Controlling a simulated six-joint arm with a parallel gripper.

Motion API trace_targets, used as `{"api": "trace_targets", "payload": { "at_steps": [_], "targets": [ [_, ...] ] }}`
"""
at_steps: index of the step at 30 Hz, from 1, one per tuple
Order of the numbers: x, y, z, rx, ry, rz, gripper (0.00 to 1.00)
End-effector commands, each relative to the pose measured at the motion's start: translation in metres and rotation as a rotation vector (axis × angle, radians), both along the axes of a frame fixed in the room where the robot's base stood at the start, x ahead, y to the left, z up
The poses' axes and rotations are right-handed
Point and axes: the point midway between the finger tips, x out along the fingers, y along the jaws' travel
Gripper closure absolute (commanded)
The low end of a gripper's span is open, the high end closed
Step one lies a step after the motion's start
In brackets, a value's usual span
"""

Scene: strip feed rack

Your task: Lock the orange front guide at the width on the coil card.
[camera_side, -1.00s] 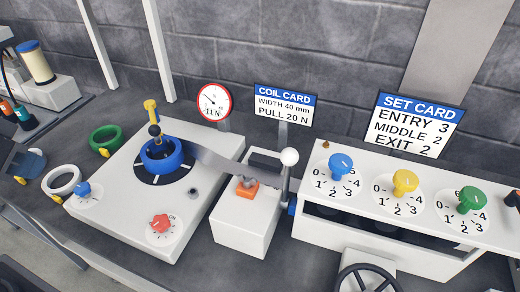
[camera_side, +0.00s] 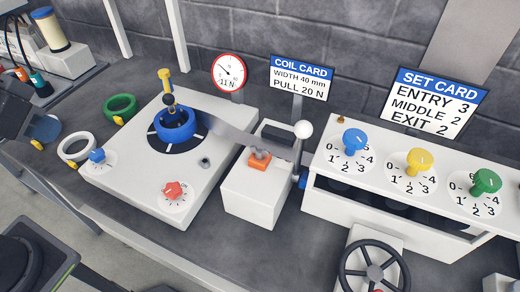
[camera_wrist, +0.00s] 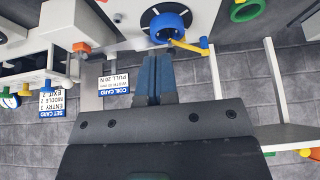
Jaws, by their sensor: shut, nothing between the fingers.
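The orange front guide (camera_side: 259,162) sits on a white block (camera_side: 255,198), at the end of the grey strip (camera_side: 230,136) from the blue coil (camera_side: 174,126). A lever with a white ball (camera_side: 303,130) stands just right of it. The coil card (camera_side: 300,80) reads WIDTH 40 mm, PULL 20 N. In the wrist view, upside down, the coil card (camera_wrist: 116,82) and orange guide (camera_wrist: 81,47) are left of my gripper (camera_wrist: 156,58). My gripper is shut and empty, apart from the guide. I cannot make out its fingers in the side view.
A round gauge (camera_side: 229,70) reads about 11 N. The set card (camera_side: 437,100) stands behind a white rack with blue (camera_side: 355,138), yellow (camera_side: 420,160) and green (camera_side: 486,182) knobs. A handwheel (camera_side: 374,265) is in front. Green (camera_side: 121,105) and white (camera_side: 77,147) rings lie left.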

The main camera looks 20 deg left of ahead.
Motion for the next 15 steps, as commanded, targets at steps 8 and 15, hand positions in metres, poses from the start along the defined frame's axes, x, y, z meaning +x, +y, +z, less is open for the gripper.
{"api": "trace_targets", "payload": {
  "at_steps": [8,15],
  "targets": [
    [0.0,0.0,0.0,0.0,0.0,0.0,1.0],
    [0.018,-0.01,0.011,0.017,0.031,-0.111,0.78]
  ]
}}
